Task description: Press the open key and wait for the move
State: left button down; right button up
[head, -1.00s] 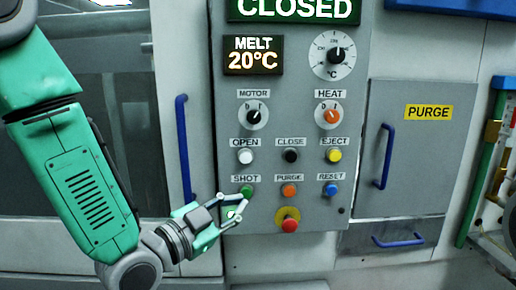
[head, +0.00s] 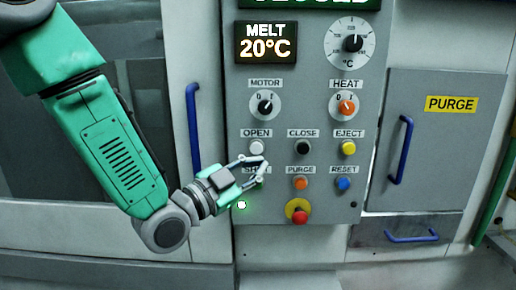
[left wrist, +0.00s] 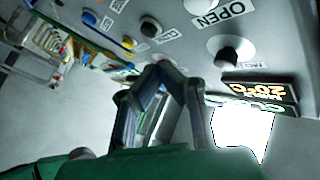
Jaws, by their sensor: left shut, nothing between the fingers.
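The white OPEN key (head: 257,147) sits under its OPEN label on the grey control panel (head: 325,212). In the left wrist view the key (left wrist: 198,5) is cut by the top edge, beside its label. My left gripper (head: 263,168) is shut and empty, with its tips just below the OPEN key in the head view. I cannot tell whether they touch the panel. In the left wrist view the gripper tips (left wrist: 162,70) point toward the panel. My right gripper is not in view.
The black CLOSE key (head: 303,147), orange PURGE key (head: 301,183) and red stop button (head: 299,217) are close by. The motor knob (head: 265,104) is above the OPEN key. A blue door handle (head: 193,130) stands left of the panel. The green top display is mostly cut off.

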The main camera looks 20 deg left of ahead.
aim_at(254, 154)
pick_arm(q)
jog(key=shift+w+a, duration=0.25)
jog(key=shift+w, duration=0.6)
jog(key=shift+w+a, duration=0.3)
jog(key=shift+w, duration=0.6)
jog(key=shift+w+a, duration=0.25)
jog(key=shift+w, duration=0.6)
jog(key=shift+a, duration=0.3)
jog(key=shift+d, duration=0.15)
jog(key=shift+w, duration=0.1)
jog(key=shift+w+a, duration=0.25)
